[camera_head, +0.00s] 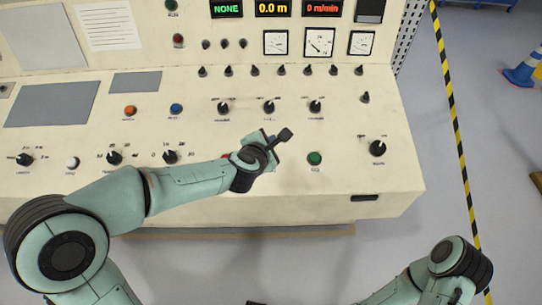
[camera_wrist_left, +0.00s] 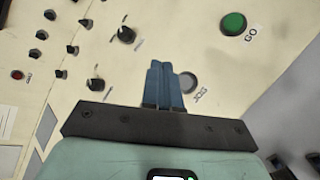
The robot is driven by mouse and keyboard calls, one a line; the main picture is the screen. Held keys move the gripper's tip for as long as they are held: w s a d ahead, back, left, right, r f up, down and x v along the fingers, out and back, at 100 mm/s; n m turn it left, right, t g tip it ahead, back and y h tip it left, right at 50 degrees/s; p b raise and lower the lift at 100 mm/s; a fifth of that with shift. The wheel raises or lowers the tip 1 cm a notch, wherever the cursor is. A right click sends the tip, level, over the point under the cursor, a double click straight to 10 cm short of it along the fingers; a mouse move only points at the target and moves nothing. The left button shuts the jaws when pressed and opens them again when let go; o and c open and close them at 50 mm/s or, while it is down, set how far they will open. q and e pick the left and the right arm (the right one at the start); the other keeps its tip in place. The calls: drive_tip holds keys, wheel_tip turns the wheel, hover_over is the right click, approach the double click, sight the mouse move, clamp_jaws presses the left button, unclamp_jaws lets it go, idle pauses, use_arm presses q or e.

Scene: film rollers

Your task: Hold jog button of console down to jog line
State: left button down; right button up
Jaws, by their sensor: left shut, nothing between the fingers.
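The console (camera_head: 390,165) has a sloped cream panel of knobs and buttons. In the left wrist view the grey jog button (camera_wrist_left: 189,81), labelled JOG, sits beside and partly behind my blue fingers. My left gripper (camera_wrist_left: 165,85) is shut and empty, its fingertips over the panel right by the button. I cannot tell whether they touch it or whether it is pressed. In the head view my left gripper (camera_head: 268,141) is over the panel's lower part, left of the green GO button (camera_head: 314,158), and hides the jog button. My right gripper cannot be made out.
The displays read NONE (camera_head: 227,8), 0.0 m (camera_head: 273,8) and 0 m/min (camera_head: 322,8). A red button (camera_head: 226,157) is partly covered by my left arm. Black knobs (camera_head: 316,106) stand above, another (camera_head: 377,148) to the right.

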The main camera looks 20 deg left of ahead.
use_arm(q)
drive_tip(key=f+b, duration=0.2)
drive_tip(key=w+f+b, duration=0.1)
drive_tip(key=f+b, duration=0.1)
drive_tip(key=f, duration=0.1)
drive_tip(key=w+f+b, duration=0.1)
drive_tip(key=f+b, duration=0.2)
drive_tip(key=shift+a, duration=0.2)
drive_tip(key=shift+w+f, duration=0.1)
drive_tip(key=shift+f, duration=0.25)
idle(1.6)
drive_tip(key=shift+a+f+b, duration=0.1)
drive_tip(key=shift+f+b, duration=0.3)
drive_tip(key=shift+b, duration=0.2)
drive_tip(key=shift+w+f+b, duration=0.15)
drive_tip(key=shift+f+b, duration=0.25)
drive_tip(key=shift+f, duration=0.1)
idle(1.6)
drive_tip(key=shift+s+r+p, duration=0.2)
drive_tip(key=shift+r+p, duration=0.6)
drive_tip(key=shift+r, duration=0.1)
